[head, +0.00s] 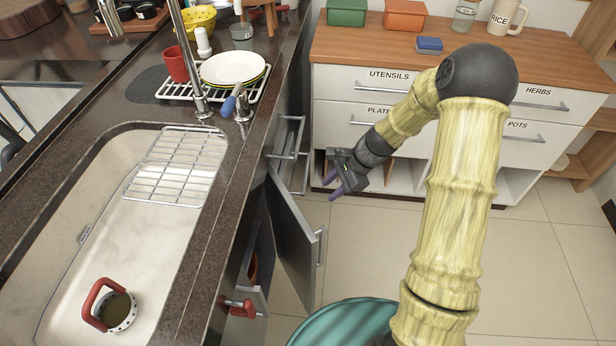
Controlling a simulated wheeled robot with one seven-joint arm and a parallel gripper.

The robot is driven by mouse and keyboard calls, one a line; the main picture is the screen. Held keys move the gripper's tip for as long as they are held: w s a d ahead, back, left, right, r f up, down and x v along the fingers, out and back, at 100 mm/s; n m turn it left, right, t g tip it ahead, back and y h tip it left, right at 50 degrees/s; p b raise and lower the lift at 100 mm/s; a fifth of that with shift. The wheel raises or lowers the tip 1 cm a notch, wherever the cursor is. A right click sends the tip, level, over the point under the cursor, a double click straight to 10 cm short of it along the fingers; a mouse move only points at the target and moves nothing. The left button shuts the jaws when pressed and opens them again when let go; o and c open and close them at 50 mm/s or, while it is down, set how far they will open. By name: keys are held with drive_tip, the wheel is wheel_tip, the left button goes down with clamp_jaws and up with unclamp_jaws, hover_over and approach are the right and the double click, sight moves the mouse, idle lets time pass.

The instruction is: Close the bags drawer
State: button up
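No label reading "bags" is visible. Under the dark counter, a narrow grey drawer (291,135) with a bar handle stands pulled out; its label cannot be seen. My gripper (331,186) hangs just right of and below this drawer, in front of the white cabinet. Its two purple fingers are apart, with nothing seen between them. It appears clear of the drawer handle. White drawer fronts labelled UTENSILS (375,84), HERBS (550,100), POTS (533,135) and a partly covered PLATES (364,113) look shut; my arm crosses in front of them.
A grey cabinet door (292,240) stands swung open below the counter, near my gripper. Another low front with a red object (243,309) sticks out nearer me. A teal round bin (345,325) stands on the floor. Tiled floor (540,260) at right is clear.

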drive_tip(key=s+d+r+n+t+h, duration=0.1)
drive_tip(key=s+d+r+n+h, duration=0.1)
drive_tip(key=s+r+n, duration=0.4)
drive_tip(key=s+d+r+n+t+h, duration=0.1)
drive_tip(key=s+d+r+n+h, duration=0.2)
drive_tip(key=s+r+n, duration=0.3)
drive_tip(key=s+n+h, duration=0.1)
drive_tip(key=s+n, duration=0.1)
drive_tip(key=s, duration=0.3)
drive_tip(key=shift+s+r+n, duration=0.15)
drive_tip(key=shift+r+n, duration=0.1)
drive_tip(key=shift+n, duration=0.05)
